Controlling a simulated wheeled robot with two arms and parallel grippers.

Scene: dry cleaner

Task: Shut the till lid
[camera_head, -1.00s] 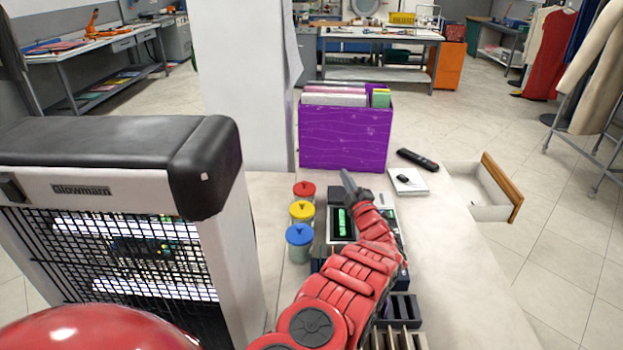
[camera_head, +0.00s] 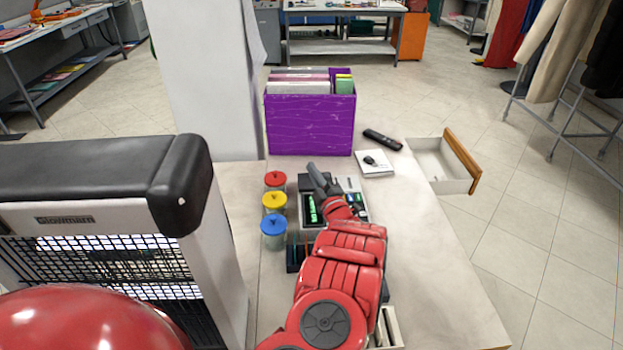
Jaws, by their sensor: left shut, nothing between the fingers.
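My left gripper (camera_head: 316,176) is shut and empty, over the till's far side near the display. I cannot tell whether it touches the till. A compartmented tray (camera_head: 391,326) shows at the near end, partly hidden by my arm. I cannot make out the lid clearly. My right gripper is not in view.
Jars with red (camera_head: 275,180), yellow (camera_head: 274,201) and blue (camera_head: 273,225) lids stand close left of the till. A purple file box (camera_head: 310,125) is behind it. A notepad (camera_head: 375,168) and remote (camera_head: 382,139) lie back right. A drawer (camera_head: 455,182) stands open at right.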

